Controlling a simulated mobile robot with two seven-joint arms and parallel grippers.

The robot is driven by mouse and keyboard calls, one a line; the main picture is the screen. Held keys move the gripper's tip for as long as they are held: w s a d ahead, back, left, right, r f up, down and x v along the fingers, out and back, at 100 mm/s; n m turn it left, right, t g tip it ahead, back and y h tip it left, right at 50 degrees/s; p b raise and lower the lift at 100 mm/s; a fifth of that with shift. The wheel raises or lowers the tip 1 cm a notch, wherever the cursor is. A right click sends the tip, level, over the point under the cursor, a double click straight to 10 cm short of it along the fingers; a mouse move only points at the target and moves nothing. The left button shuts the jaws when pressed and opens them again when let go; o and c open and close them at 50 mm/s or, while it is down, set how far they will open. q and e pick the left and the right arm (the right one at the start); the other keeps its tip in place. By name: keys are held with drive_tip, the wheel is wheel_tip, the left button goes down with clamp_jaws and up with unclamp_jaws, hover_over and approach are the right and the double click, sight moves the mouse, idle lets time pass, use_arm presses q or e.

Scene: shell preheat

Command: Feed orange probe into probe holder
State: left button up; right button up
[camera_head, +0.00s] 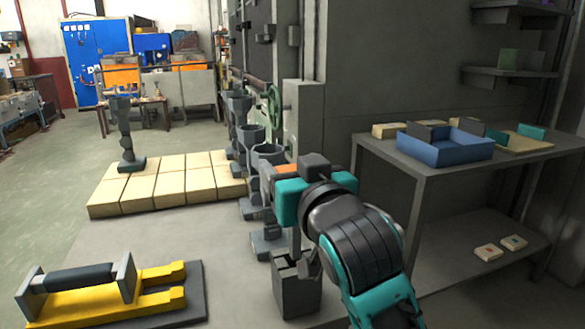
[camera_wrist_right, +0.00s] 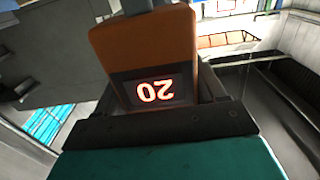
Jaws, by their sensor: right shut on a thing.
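The orange probe (camera_wrist_right: 143,45) fills the upper middle of the right wrist view, with a lit display that reads 20 upside down. In the head view only a small orange part of the probe (camera_head: 287,169) shows at my gripper. My right gripper (camera_head: 275,178) is shut on the probe and holds it up, right of the grey stands. A dark grey open-topped box (camera_head: 298,292), which looks like the probe holder, stands below my right gripper. My wrist partly covers its right side. The probe's lower end cannot be made out. My left gripper is not in view.
Several grey cup-topped stands (camera_head: 249,139) form a row just left of my arm. A metal table (camera_head: 405,152) with a blue tray (camera_head: 445,147) stands on the right. A yellow tool with a dark roller (camera_head: 95,296) lies front left. Pale blocks (camera_head: 180,186) lie behind it.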

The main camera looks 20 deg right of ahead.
drive_tip(key=shift+f+b, duration=0.75)
drive_tip(key=shift+f, duration=0.6)
drive_tip(key=shift+f+b, duration=0.5)
drive_tip(key=shift+f, duration=0.3)
drive_tip(key=shift+f+b, duration=0.45)
drive_tip(key=shift+f, duration=0.25)
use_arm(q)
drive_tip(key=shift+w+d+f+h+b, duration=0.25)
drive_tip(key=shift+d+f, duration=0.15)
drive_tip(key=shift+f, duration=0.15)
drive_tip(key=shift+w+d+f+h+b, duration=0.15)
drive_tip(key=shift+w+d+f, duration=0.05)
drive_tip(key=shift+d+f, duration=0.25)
use_arm(e)
drive_tip(key=shift+f, duration=0.65)
drive_tip(key=o, duration=1.3)
drive_tip(key=shift+o, duration=0.2)
